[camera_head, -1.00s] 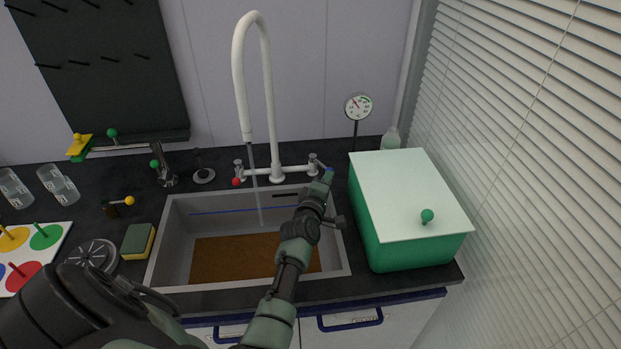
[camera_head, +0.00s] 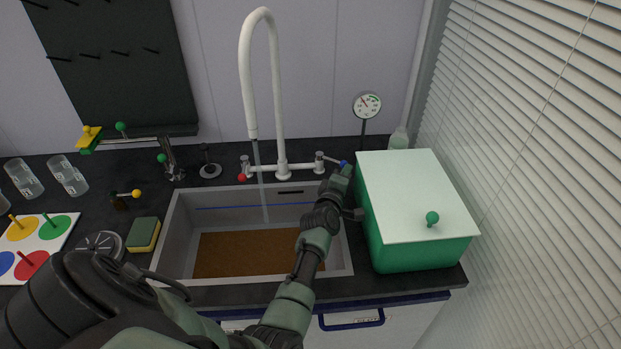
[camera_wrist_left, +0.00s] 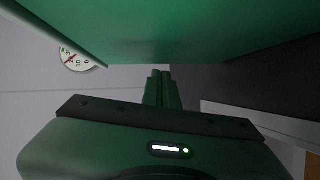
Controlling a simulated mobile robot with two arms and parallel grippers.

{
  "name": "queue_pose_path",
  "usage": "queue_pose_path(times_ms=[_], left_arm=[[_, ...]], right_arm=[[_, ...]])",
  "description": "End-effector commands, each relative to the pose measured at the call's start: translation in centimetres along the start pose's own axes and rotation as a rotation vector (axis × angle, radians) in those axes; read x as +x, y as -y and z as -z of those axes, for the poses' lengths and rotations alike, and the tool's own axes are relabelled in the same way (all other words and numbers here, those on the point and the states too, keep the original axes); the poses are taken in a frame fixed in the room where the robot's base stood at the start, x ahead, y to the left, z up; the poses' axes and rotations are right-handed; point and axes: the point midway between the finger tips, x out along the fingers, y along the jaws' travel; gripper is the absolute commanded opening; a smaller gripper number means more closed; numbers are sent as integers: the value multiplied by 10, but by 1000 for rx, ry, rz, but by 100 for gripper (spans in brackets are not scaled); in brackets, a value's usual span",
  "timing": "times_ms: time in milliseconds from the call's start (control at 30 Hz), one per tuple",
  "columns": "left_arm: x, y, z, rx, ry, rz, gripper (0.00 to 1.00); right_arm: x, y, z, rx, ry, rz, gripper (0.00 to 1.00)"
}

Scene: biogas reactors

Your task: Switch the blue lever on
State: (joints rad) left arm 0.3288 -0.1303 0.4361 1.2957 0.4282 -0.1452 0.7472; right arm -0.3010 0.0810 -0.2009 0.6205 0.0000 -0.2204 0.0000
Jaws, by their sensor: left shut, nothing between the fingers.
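The blue lever (camera_head: 344,163) is a small blue knob on a thin arm at the right-hand valve of the white tap (camera_head: 283,172). It points to the right and slightly forward. My left gripper (camera_head: 346,171) is shut and empty, just in front of the knob. It seems to touch or nearly touch it, but I cannot tell which. In the left wrist view the shut fingers (camera_wrist_left: 160,88) point ahead, and the lever does not show there. A thin stream (camera_head: 263,190) runs from the spout into the sink. My right gripper is not in view.
A green box with a pale lid (camera_head: 415,195) stands close to the right of my left gripper. The gauge (camera_head: 366,105) stands behind. The sink (camera_head: 180,235) lies below the arm. A red knob (camera_head: 242,177) is on the tap's left valve.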

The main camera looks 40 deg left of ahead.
Motion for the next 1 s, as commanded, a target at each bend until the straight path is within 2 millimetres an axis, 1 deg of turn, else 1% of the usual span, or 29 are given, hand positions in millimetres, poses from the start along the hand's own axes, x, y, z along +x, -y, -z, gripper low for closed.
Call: queue_pose_path(times_ms=[233, 333, 467, 500, 700, 833, 1000], left_arm=[[0, 0, 0, 0, 0, 0, 0], [-6, -2, 0, 1, 0, 1, 0], [-25, -4, 0, 2, 2, 3, 0], [-32, -4, 0, 1, 2, 4, 0], [-64, -3, 1, 1, 1, 3, 0], [-75, -2, 0, 0, 1, 0, 0], [-79, 0, 0, 0, 0, -1, 0]], right_arm=[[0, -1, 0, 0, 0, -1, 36], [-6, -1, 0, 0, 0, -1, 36], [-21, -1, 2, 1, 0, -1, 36], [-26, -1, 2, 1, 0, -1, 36], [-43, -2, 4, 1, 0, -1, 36], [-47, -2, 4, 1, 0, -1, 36], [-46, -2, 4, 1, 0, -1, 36]])
